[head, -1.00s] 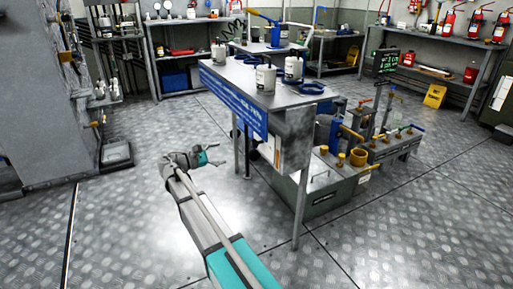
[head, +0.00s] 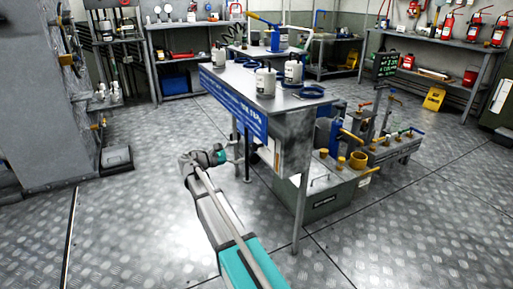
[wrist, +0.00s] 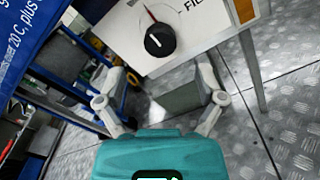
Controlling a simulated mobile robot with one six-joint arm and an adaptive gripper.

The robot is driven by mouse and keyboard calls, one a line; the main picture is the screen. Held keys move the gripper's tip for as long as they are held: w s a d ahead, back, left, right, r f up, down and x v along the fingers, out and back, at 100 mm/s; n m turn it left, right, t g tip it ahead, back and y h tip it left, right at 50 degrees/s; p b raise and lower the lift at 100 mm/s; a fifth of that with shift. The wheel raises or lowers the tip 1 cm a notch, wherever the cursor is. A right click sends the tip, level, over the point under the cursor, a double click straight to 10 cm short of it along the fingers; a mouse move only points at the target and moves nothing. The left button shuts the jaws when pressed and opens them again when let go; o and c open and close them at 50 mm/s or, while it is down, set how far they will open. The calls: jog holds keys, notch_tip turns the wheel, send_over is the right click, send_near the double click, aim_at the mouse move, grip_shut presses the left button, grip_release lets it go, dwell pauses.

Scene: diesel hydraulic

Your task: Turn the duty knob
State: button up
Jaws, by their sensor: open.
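The duty knob (wrist: 159,40) is a round black knob with a white pointer mark, on a white panel (wrist: 200,38) with a thin red line and partly cut-off lettering beginning "FIL". In the wrist view it lies beyond my gripper (wrist: 161,75), roughly between the two fingers and ahead of them. The fingers are spread and empty, apart from the knob. In the head view my gripper (head: 240,164) is low beside the grey table (head: 300,125), near its left leg. The knob cannot be made out in the head view.
A blue printed banner (head: 233,101) hangs along the table's edge and also fills the upper left of the wrist view. White canisters (head: 265,82) stand on the table.

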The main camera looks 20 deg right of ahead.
aim_at(251, 148)
jog(key=shift+w+d, duration=0.1)
jog(key=shift+d, duration=3.25)
